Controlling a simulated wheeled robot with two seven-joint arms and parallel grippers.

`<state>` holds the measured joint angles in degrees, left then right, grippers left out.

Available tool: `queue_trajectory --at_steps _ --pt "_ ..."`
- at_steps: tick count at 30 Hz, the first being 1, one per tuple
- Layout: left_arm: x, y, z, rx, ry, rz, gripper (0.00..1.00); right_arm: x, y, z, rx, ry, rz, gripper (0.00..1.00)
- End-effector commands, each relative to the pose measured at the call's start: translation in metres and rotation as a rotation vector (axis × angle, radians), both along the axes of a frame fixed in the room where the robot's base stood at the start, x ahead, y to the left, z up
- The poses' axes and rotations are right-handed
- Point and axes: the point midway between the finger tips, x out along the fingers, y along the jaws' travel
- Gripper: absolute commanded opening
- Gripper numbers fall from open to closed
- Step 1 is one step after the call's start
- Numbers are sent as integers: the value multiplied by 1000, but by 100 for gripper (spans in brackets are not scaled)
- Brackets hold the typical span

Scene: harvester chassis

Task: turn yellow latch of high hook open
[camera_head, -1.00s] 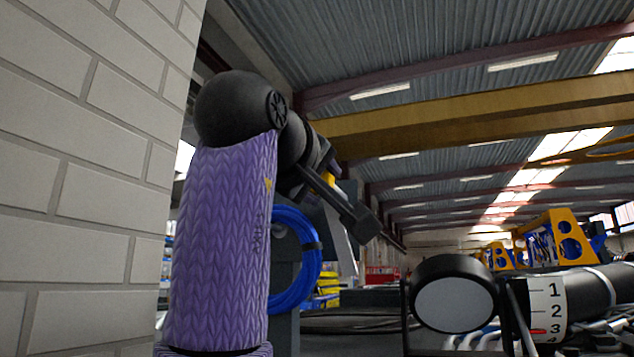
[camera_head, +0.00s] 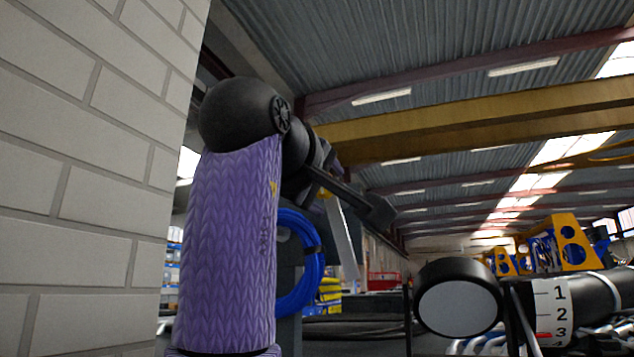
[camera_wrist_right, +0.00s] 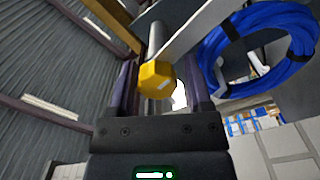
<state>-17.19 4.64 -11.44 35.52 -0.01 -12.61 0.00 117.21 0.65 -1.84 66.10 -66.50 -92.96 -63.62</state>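The yellow latch (camera_wrist_right: 157,78) is a six-sided knob at the end of a grey metal cylinder (camera_wrist_right: 156,38) in the right wrist view. In the head view only a small yellow bit (camera_head: 325,193) shows behind my right gripper (camera_head: 372,208). A pale flat bar (camera_head: 343,235) slants down beside it; a pale bar also shows next to the latch in the wrist view (camera_wrist_right: 200,28). My right gripper (camera_wrist_right: 162,75) is open, with the latch between its two dark fingers. A gap shows on both sides; contact cannot be told. My left gripper is not in view.
A coil of blue cable (camera_head: 305,262) hangs close below my right gripper. A white brick wall (camera_head: 80,190) fills the left. A black cylinder with a numbered scale (camera_head: 553,310) and a round grey disc (camera_head: 459,308) stand at lower right.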

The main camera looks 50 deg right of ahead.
Motion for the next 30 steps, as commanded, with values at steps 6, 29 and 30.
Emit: queue_trajectory --at_steps 6,29,30 --pt "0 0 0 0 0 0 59 0 1 1 -3 -4 3 84" --pt "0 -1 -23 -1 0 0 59 -39 92 1 -3 -4 1 84" --pt "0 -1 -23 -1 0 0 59 -39 92 1 -3 -4 1 84"
